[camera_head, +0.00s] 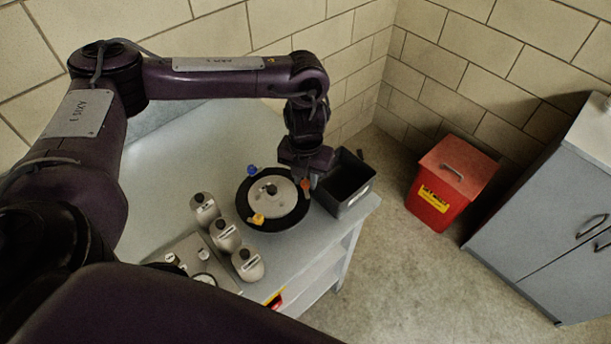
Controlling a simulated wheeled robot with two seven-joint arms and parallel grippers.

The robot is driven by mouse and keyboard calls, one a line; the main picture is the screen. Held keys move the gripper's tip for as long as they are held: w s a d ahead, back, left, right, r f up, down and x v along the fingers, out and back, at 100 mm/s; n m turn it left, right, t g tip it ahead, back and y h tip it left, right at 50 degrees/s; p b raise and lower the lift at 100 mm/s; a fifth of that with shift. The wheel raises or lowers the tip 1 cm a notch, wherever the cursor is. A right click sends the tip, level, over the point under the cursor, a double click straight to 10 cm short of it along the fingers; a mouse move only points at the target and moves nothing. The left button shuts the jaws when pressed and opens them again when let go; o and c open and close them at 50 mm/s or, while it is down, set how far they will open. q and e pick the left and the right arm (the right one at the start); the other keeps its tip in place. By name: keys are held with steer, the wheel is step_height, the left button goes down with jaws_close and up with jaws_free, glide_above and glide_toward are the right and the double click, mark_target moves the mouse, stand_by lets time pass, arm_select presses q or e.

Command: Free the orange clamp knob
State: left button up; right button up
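The orange clamp knob (305,185) sits at the right edge of a round pale lid with a wide black rim (246,212). A blue knob (252,169) is at the lid's upper left and a yellow knob (257,218) at its lower left. My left gripper (308,178) points down right at the orange knob, and its body hides part of that area. The fingers are small and dark, so I cannot tell whether they are open or shut on the knob. My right gripper is out of view.
An open black bin (357,197) stands just right of the lid, close to my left gripper. Several grey canisters (224,235) stand left of the lid on the pale bench (160,165). A red lidded box (436,205) and a grey cabinet (545,215) stand on the floor at right.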

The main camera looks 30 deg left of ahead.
mark_target(305, 182)
arm_select(q)
steer(key=o, duration=0.3)
steer(key=shift+r, duration=0.35)
step_height(305, 182, up, 7)
steer(key=shift+r, duration=0.1)
stand_by(0.6)
